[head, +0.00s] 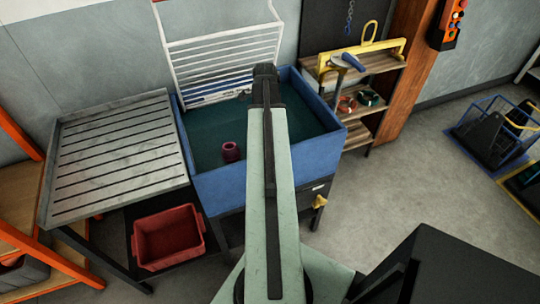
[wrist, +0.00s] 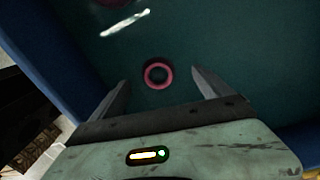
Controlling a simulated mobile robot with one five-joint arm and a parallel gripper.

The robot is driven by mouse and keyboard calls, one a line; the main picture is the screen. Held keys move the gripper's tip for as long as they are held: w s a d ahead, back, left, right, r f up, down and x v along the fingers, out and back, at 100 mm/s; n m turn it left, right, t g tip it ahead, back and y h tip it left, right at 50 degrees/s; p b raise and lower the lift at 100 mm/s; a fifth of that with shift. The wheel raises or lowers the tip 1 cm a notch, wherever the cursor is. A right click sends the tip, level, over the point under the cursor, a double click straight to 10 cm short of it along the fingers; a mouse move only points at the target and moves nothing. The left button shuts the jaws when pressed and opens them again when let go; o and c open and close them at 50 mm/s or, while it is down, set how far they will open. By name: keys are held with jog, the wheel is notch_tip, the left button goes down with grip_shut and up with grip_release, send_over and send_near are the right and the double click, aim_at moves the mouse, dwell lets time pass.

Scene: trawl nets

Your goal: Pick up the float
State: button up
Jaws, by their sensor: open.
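The float is a small dark pink-red ring-topped piece (head: 231,151) inside the blue tank (head: 270,172), left of my arm in the head view. In the wrist view the float (wrist: 157,75) shows as a pink ring with a dark centre, lying beyond and between my fingertips. My gripper (wrist: 160,84) is open and empty, with its two fingers spread to either side below the float in the picture. It is apart from the float. In the head view my gripper is hidden behind my arm.
A slatted metal table (head: 115,150) stands left of the tank, with a red crate (head: 168,237) below. A white rack (head: 222,60) rises behind the tank. A wooden shelf (head: 365,65) with tools stands to the right. The tank's blue walls enclose the float.

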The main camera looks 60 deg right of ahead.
notch_tip(320, 180, down, 8)
jog(key=s+b, duration=0.1)
jog(key=b, duration=0.6)
jog(key=shift+s+b, duration=0.25)
jog(key=shift+b, duration=0.05)
jog(key=c, duration=1.6)
notch_tip(320, 180, up, 10)
jog(key=p, duration=1)
